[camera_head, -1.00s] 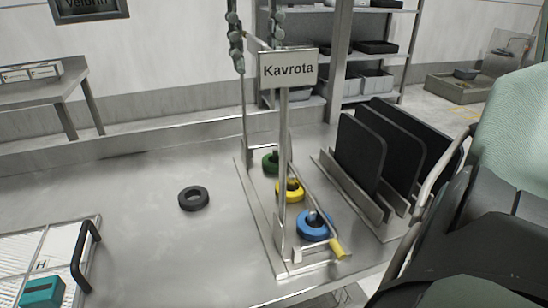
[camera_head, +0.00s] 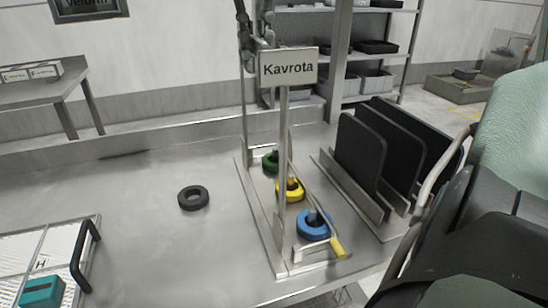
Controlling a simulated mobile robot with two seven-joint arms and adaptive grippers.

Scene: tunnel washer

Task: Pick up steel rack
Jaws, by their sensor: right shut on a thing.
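The steel rack (camera_head: 284,178) stands upright on the grey metal table, with a flat base, two upright posts and a "Kavrota" sign (camera_head: 288,66) near its top. Green (camera_head: 271,161), yellow (camera_head: 291,191) and blue (camera_head: 311,228) rings sit in a row on its base. A yellow-tipped bar (camera_head: 338,247) is at the near end. My right gripper (camera_head: 257,46) comes down from the top edge of the view, shut on the rack's top bar; the sign hides part of the grip. My left gripper is not in view.
A loose black ring (camera_head: 193,198) lies left of the rack. A steel holder (camera_head: 343,193) with upright black panels stands close on the right. A white tray (camera_head: 18,248) with a black handle and a teal block (camera_head: 42,293) is at the near left. The table's left middle is clear.

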